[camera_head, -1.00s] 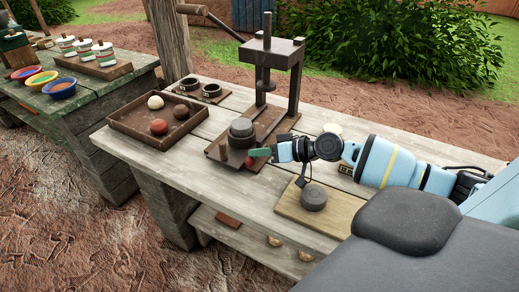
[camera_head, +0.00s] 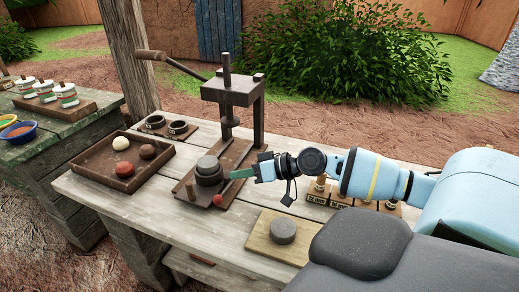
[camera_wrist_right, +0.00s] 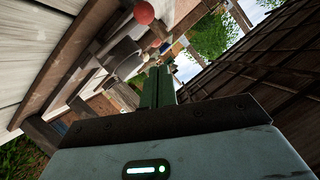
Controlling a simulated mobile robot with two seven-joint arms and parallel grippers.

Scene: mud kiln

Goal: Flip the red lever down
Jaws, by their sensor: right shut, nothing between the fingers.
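The red lever shows as a red ball knob (camera_head: 218,200) at the front of the press's dark base plate, beside the stacked dark discs (camera_head: 208,171). Its stem is hard to make out. The knob also appears at the top of the right wrist view (camera_wrist_right: 143,13). My right gripper (camera_head: 240,173) reaches in from the right, with its green fingers shut and empty. In the head view its tips are just above and right of the knob, apart from it. The fingers also show in the wrist view (camera_wrist_right: 157,85). My left gripper is not in view.
The press frame (camera_head: 232,90) with its long handle stands behind. A tray of balls (camera_head: 90,172) is at the left. A board (camera_head: 262,245) with a dark disc lies in front of my arm, and labelled wooden blocks (camera_head: 318,191) sit behind it. Bare planks lie between tray and press.

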